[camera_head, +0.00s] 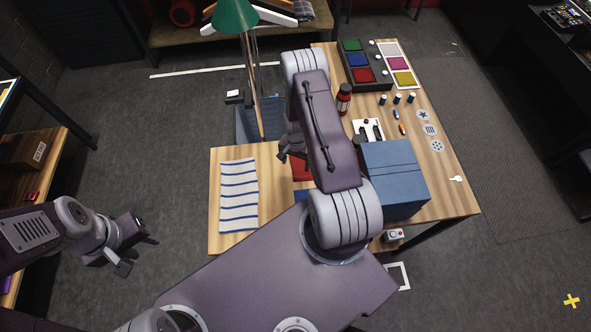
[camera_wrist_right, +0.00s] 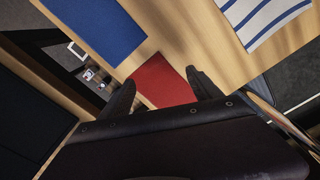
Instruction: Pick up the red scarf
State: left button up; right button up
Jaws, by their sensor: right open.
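The red scarf, a flat red cloth, lies on the wooden table (camera_head: 226,241). In the head view only part of the red scarf (camera_head: 299,170) shows beside my right arm, which hides the rest. In the right wrist view the red scarf (camera_wrist_right: 163,82) appears between the two dark fingers of my right gripper (camera_wrist_right: 163,92), which is open and empty. I cannot tell how high the fingers are above it. The right gripper also shows in the head view (camera_head: 288,156), partly hidden by its arm. My left gripper (camera_head: 138,254) is open and empty, off the table's left side.
A blue cloth (camera_wrist_right: 95,28) and a white cloth with blue stripes (camera_head: 238,197) lie on either side of the red one. A green lamp (camera_head: 235,17) rises behind.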

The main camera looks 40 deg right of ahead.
aim_at(295, 178)
notch_tip(295, 178, down, 10)
jog(key=b, duration=0.8)
jog(key=shift+w+a+f, duration=0.1)
jog(key=shift+f, duration=0.15)
jog(key=shift+r, duration=0.15)
jog(key=c, duration=0.5)
grip_shut()
